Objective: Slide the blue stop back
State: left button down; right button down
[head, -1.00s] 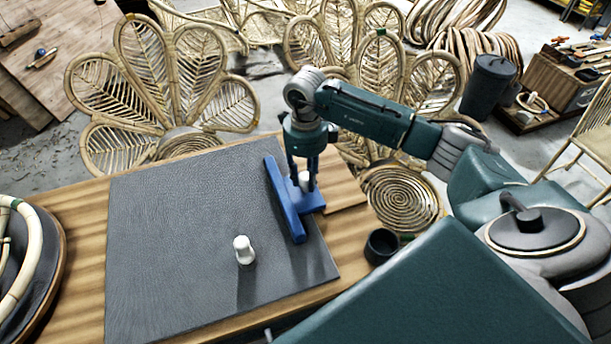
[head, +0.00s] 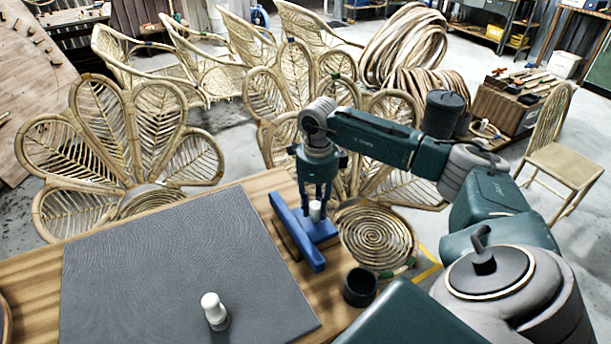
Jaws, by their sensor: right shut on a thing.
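The blue stop (head: 292,228) is a T-shaped piece with a long bar and a short arm that carries a white knob (head: 315,211). It sits near the table's far right edge, just beyond the right edge of the grey mat (head: 180,265). My right gripper (head: 316,207) points down over the short arm and is shut on the stop at its white knob. A dark strip shows beside the bar on the mat side. My left gripper is not in view.
A white peg (head: 214,311) stands upright on the mat near the front. A dark cup (head: 360,287) stands at the table's right edge. Rattan chairs (head: 118,150) and a spiral rattan piece (head: 377,236) are beyond the table. The rest of the mat is clear.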

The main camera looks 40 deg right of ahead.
jog(key=shift+d+r, duration=0.1)
jog(key=shift+d, duration=0.25)
jog(key=c, duration=1.5)
grip_release()
jog(key=shift+o, duration=0.8)
jog(key=shift+s, duration=0.1)
jog(key=shift+r, duration=0.2)
notch_tip(320, 180, up, 12)
jog(key=shift+f, duration=0.25)
